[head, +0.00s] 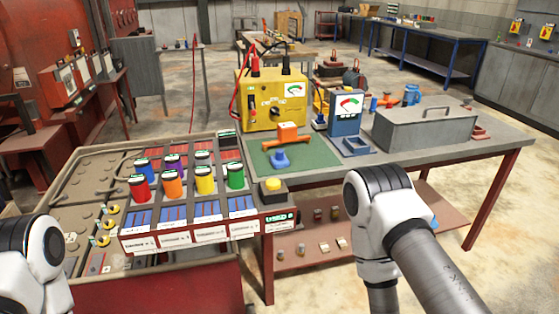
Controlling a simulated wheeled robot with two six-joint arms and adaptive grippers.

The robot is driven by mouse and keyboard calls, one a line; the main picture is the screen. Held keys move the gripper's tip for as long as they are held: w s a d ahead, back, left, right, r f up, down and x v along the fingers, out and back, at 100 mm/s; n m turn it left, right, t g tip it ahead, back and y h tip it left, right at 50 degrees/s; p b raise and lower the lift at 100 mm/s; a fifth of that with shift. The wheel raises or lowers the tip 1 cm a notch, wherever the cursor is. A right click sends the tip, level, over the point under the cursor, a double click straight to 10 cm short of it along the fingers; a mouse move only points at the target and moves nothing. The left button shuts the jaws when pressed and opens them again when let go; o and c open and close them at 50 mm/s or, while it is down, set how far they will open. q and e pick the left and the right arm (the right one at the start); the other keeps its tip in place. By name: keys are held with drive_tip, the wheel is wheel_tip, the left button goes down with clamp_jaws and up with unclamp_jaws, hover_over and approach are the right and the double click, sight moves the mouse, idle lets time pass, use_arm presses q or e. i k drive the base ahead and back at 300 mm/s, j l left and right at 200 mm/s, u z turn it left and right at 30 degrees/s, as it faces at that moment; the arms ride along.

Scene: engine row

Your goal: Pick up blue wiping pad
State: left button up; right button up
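A small blue pad with a raised grip (279,159) lies on the green mat (318,156) at the front left of the grey workbench; it looks like the blue wiping pad. An orange block-like tool (287,136) sits just behind it on the same mat. My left arm shows only at the bottom left corner, and my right arm stands in front of the bench at the lower right. Neither gripper is in view. Both arms are well apart from the pad.
A yellow meter (273,100) stands behind the mat, a blue-framed gauge (345,114) to its right. A grey lidded box (425,127) fills the bench's right.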

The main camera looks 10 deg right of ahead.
sight(278, 162)
drive_tip(key=u, duration=1.1)
drive_tip(key=z, duration=1.55)
drive_tip(key=i+l, duration=0.25)
drive_tip(key=l, duration=0.2)
drive_tip(key=i+l, duration=0.25)
drive_tip(key=l, duration=0.15)
